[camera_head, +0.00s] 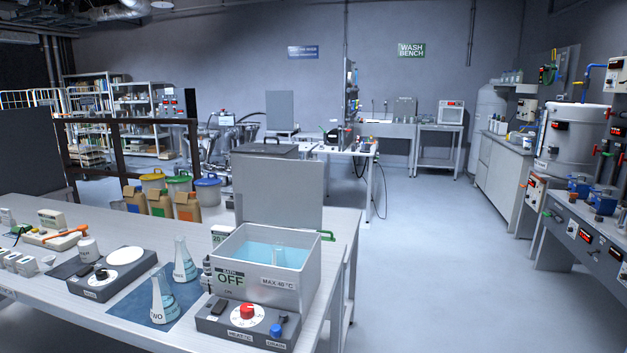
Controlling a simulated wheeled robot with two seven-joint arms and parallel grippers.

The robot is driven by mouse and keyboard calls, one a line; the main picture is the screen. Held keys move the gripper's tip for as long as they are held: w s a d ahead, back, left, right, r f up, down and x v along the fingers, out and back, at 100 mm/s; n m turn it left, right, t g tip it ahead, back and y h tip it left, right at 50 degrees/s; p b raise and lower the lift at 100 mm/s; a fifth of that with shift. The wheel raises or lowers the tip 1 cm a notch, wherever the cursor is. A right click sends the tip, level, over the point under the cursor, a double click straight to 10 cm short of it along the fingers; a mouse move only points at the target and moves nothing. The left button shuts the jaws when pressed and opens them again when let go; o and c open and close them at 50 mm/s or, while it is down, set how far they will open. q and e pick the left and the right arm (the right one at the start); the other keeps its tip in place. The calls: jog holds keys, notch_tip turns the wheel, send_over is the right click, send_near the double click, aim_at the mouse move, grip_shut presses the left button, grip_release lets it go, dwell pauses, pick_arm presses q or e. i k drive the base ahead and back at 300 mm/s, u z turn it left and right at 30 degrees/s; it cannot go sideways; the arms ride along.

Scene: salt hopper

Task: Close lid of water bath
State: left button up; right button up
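The water bath (305,283) stands at the right end of the near bench. It is a grey box with blue water (258,250) inside, and a "BATH OFF" label and a "MAX 40 °C" label on its walls. Its grey lid (278,192) stands open and upright at the back edge. A green part (327,236) shows at the rear right of the bath. A glass vessel seems to stand in the water. The base has a red knob (247,311) and a blue knob (276,330). Neither of my grippers is in view.
Two flasks (163,300) stand on a blue mat (140,311) left of the bath. A hotplate (112,273) and small items lie further left on the bench (75,318). The floor (430,270) to the right is clear.

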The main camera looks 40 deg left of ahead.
aim_at(283, 192)
jog(key=i, duration=3.9)
jog(key=u, duration=4.25)
jog(key=i, duration=1)
jog(key=u, duration=0.55)
jog(key=k, duration=1.25)
jog(key=u, duration=0.4)
